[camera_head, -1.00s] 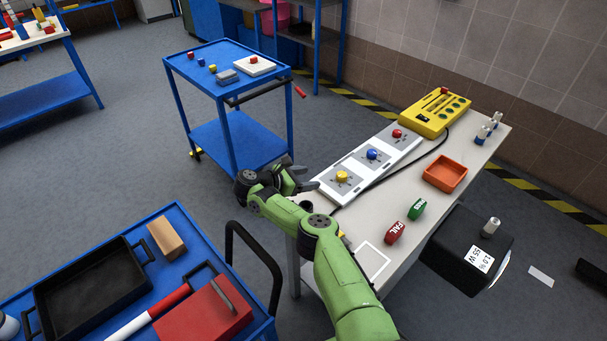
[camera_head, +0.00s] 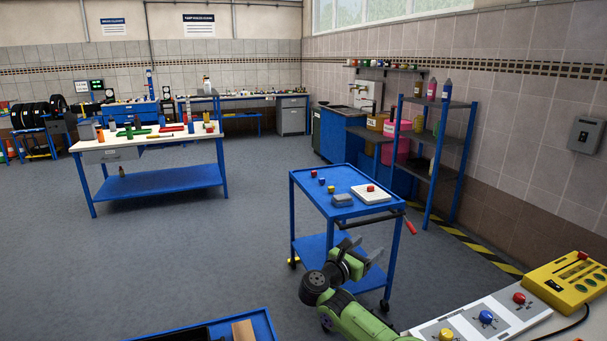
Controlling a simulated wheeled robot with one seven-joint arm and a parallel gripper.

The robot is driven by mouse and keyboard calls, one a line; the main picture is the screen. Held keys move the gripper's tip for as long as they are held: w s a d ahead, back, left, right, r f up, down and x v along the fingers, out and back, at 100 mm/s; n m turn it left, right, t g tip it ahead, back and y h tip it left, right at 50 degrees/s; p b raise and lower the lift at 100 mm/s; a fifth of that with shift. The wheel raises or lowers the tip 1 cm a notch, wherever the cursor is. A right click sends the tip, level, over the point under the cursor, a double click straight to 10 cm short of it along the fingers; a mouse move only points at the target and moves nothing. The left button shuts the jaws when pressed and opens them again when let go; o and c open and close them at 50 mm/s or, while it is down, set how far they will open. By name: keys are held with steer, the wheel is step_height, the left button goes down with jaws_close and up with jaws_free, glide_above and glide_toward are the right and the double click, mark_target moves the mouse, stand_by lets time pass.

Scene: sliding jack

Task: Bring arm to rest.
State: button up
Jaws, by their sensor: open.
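My green arm (camera_head: 357,318) reaches up from the bottom edge, right of centre, in the head view. My gripper (camera_head: 372,254) is at its end, open and empty, with dark fingers pointing up and to the right. In the picture it overlaps the near side of the blue cart (camera_head: 347,177); I cannot tell how far apart they are. The lower arm is cut off by the frame.
The white panel (camera_head: 483,318) with yellow, blue and red knobs and the yellow box (camera_head: 570,280) are at lower right. A blue shelf rack (camera_head: 436,150) stands behind the cart. A white-topped workbench (camera_head: 150,138) is at left. Open grey floor (camera_head: 170,250) lies between.

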steer(key=s+a+r+n+t+y, duration=0.2)
steer(key=a+r+n+t+y, duration=0.9)
steer(key=a+r+n, duration=0.6)
steer(key=s+a+r+n+g+y+p, duration=0.1)
steer(key=s+a+r+n+g+y, duration=0.25)
steer(key=s+a+n+y, duration=0.45)
steer(key=s+a+r+n+g+y, duration=0.2)
steer(key=s+a+n+g+y, duration=0.3)
steer(key=a+n+y, duration=0.65)
steer(key=s+d+f+n+g+h, duration=0.3)
steer(key=s+d+f+h, duration=0.1)
steer(key=s+d, duration=0.7)
steer(key=s+d+f+n+g+h+p, duration=0.1)
steer(key=s+d+f+n+g+h, duration=0.2)
steer(key=s+d, duration=0.8)
steer(key=s+d+f+n+g+h+p, duration=0.1)
steer(key=s+d+f+n+g+h, duration=0.2)
steer(key=s+d+f+h, duration=0.3)
steer(key=s+d+h, duration=0.4)
steer(key=s+d, duration=0.1)
steer(key=s, duration=0.2)
steer(key=shift+d+f, duration=0.2)
steer(key=shift+f, duration=0.05)
